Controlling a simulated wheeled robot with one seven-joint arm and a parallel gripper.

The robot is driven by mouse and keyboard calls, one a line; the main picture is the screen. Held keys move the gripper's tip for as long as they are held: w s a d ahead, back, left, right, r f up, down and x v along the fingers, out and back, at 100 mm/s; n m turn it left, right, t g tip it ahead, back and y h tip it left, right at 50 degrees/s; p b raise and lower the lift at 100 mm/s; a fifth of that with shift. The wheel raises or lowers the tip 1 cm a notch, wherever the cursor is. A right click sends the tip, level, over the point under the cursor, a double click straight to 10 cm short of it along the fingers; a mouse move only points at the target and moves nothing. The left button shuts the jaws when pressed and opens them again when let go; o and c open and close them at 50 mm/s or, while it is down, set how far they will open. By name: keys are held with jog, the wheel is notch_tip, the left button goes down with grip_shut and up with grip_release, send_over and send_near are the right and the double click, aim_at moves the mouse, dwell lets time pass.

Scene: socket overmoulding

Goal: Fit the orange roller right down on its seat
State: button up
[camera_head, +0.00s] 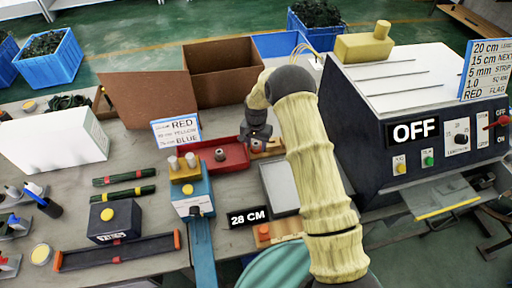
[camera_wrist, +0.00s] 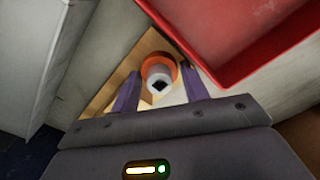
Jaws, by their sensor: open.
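In the wrist view, an orange roller (camera_wrist: 158,68) shows as an orange ring around a pale core with a dark square hole. It is over a light wooden block (camera_wrist: 150,43); I cannot tell whether it is fully down. My gripper (camera_wrist: 159,88) is open, its two purple-grey fingers apart on either side of the roller, with no clear contact. In the head view my gripper (camera_head: 258,136) points down beside the red tray, above the wooden block (camera_head: 273,146). The arm and gripper hide most of the roller there.
A red tray (camera_head: 235,164) holding a grey cylindrical part is just left of my gripper. A grey flat-topped box (camera_head: 278,188) lies in front, a brown carton (camera_head: 222,72) behind. The large machine (camera_head: 420,110) marked OFF stands right. Another orange piece (camera_head: 263,230) sits near the 28 CM sign.

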aim_at(256, 145)
jog(key=c, duration=0.6)
jog(key=shift+c, duration=0.2)
notch_tip(256, 145, up, 10)
jog(key=shift+r+b, duration=0.1)
jog(key=shift+b, duration=0.65)
